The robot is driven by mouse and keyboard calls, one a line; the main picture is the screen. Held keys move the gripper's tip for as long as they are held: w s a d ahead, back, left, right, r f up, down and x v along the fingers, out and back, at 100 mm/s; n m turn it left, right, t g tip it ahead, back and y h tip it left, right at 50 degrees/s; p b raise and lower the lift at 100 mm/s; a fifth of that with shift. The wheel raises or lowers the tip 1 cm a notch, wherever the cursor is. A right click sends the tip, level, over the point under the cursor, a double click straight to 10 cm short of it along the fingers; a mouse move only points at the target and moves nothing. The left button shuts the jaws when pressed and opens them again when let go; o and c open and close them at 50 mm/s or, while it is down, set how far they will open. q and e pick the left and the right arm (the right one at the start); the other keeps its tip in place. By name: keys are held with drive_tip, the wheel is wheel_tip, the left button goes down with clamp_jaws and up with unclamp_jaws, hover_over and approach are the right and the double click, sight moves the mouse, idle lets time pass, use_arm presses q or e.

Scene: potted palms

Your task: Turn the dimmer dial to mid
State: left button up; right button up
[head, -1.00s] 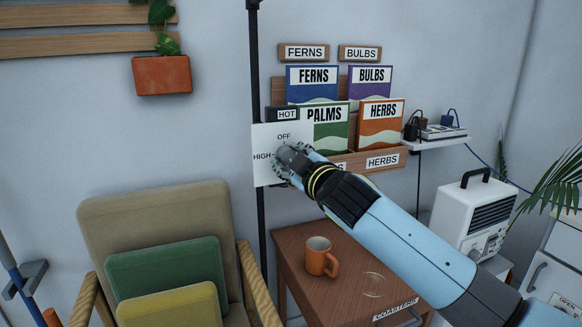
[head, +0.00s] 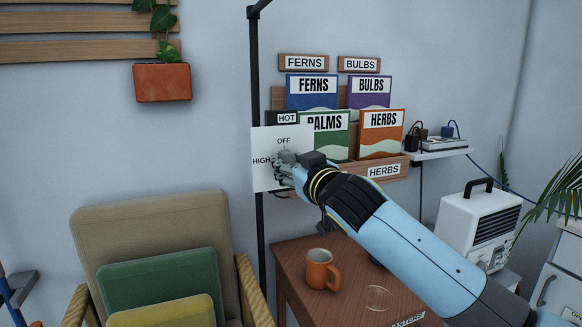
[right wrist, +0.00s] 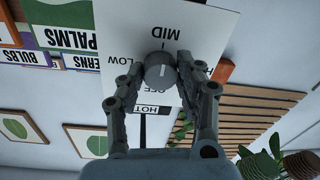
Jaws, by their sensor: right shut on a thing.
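The white dimmer plate (head: 264,179) is on the black pole, with OFF and HIGH readable in the head view. My right gripper (head: 284,165) is at its front and hides the dial there. In the right wrist view the plate (right wrist: 215,22) appears upside down, with MID above the dial, LOW left and OFF below. The round grey dial (right wrist: 159,71) sits between the fingers of my right gripper (right wrist: 161,75), which is shut on it. A white line on the dial runs roughly along the MID–OFF direction; I cannot tell which end points.
A wooden rack (head: 392,172) of seed packets stands behind the plate. An orange mug (head: 320,270) is on the wooden cabinet (head: 345,300) below my right arm. A cushioned chair (head: 150,225) is at left, a white heater (head: 478,222) at right.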

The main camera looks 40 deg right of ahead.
drive_tip(key=shift+f, duration=0.2)
drive_tip(key=o, duration=1.1)
drive_tip(key=shift+r, duration=0.1)
drive_tip(key=shift+o, duration=0.2)
drive_tip(key=shift+s, duration=0.1)
drive_tip(key=s+a, duration=0.2)
drive_tip(key=s, duration=0.9)
drive_tip(key=shift+s, duration=0.35)
drive_tip(key=shift+a, duration=0.1)
